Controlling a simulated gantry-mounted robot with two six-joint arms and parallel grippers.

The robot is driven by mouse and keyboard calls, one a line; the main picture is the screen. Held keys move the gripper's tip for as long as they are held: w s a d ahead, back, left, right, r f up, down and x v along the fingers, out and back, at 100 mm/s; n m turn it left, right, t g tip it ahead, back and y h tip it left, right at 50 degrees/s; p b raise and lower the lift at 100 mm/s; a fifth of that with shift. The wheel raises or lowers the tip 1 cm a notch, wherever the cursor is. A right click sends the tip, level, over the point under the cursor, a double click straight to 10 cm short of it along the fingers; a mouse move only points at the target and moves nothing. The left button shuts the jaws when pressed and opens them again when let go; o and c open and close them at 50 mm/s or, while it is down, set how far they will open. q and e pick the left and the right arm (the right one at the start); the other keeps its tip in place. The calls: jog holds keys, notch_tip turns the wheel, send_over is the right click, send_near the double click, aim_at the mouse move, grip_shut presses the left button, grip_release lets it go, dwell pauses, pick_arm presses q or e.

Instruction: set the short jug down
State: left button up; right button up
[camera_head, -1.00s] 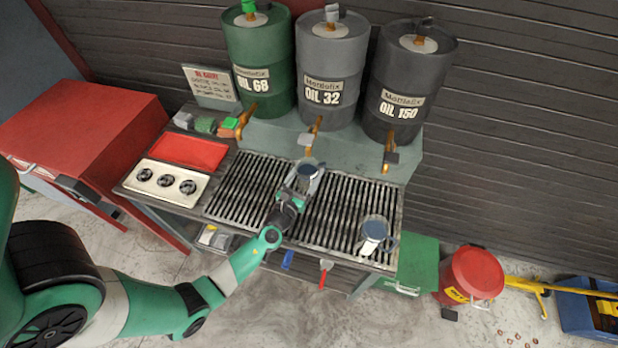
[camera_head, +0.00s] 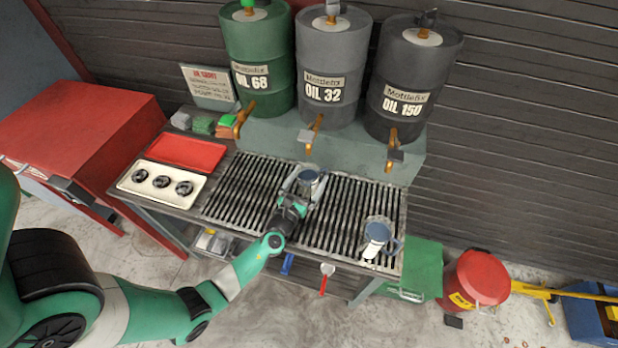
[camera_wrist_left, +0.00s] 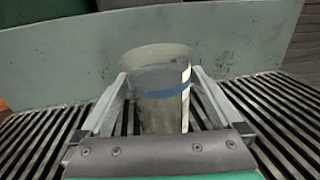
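The short jug (camera_head: 310,179), blue-grey with a dark inside, is between the fingers of my left gripper (camera_head: 309,184) over the middle of the slatted grate. In the left wrist view the jug (camera_wrist_left: 163,95) fills the space between the two fingertips (camera_wrist_left: 160,82), upright, with a blue band and a pale strip on its side. The gripper looks shut on it. The jug's base is low near the slats; whether it touches them I cannot tell. My right gripper is not in view.
A taller blue-and-white jug (camera_head: 377,238) stands on the right part of the grate (camera_head: 345,205). Oil drums with taps (camera_head: 391,150) stand behind. A cream tray (camera_head: 160,184) with dark round parts and a red tray (camera_head: 187,151) lie at left. Slats around the held jug are clear.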

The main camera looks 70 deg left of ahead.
pick_arm(q)
jog(key=shift+r, duration=0.2)
jog(key=shift+s+d, duration=0.15)
jog(key=p+v, duration=0.2)
jog(key=v, duration=0.9)
jog(key=shift+s+d, duration=0.2)
jog(key=shift+s, duration=0.05)
